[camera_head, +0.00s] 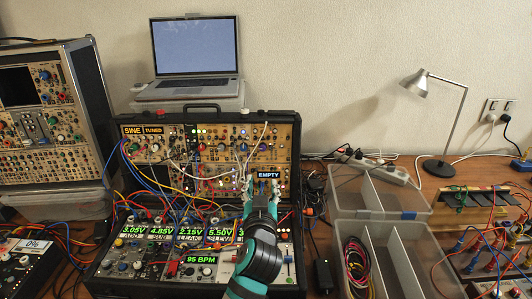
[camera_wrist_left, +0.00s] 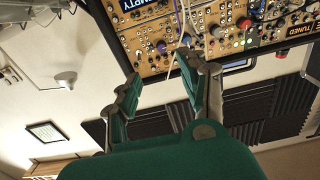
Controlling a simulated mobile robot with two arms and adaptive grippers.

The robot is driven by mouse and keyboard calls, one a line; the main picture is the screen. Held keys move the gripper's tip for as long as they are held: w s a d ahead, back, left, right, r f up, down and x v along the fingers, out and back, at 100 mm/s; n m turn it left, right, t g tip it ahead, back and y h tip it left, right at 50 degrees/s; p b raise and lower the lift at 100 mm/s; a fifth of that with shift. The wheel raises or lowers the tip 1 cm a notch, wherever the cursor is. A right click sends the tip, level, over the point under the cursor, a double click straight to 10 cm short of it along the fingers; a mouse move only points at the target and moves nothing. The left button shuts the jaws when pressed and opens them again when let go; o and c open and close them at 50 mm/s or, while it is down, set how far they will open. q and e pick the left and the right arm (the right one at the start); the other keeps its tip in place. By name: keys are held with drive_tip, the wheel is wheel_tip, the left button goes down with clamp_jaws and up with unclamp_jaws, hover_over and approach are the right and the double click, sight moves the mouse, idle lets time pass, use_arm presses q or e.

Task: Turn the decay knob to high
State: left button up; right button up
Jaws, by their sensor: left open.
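The open synth case (camera_head: 215,147) stands on the table, with an upright panel of small knobs, sockets and cables. I cannot read which knob is the decay knob. My left gripper (camera_head: 262,187) is open in front of the panel's lower right part, by the EMPTY label (camera_head: 269,175). In the left wrist view, the open fingers (camera_wrist_left: 158,68) point at the tan panel (camera_wrist_left: 150,35), with knobs and a cable beyond the tips. Nothing is seen between the fingers. The arm hides part of the lower panel. My right gripper is not in view.
A laptop (camera_head: 196,60) stands behind the case. Another synth rack (camera_head: 50,130) is at left. Patch cables (camera_head: 150,185) hang across the panel. Grey bins (camera_head: 375,205) and a lamp (camera_head: 440,115) stand at right.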

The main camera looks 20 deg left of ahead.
use_arm(q)
drive_tip(key=p, duration=0.1)
approach(263, 149)
drive_tip(key=p+x, duration=0.1)
drive_tip(key=x, duration=0.7)
drive_tip(key=shift+w+a, duration=0.1)
drive_tip(key=shift+w+a+r, duration=0.1)
drive_tip(key=shift+w, duration=0.2)
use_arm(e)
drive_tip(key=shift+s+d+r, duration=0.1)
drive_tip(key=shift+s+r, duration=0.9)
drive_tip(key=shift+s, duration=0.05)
use_arm(q)
clamp_jaws()
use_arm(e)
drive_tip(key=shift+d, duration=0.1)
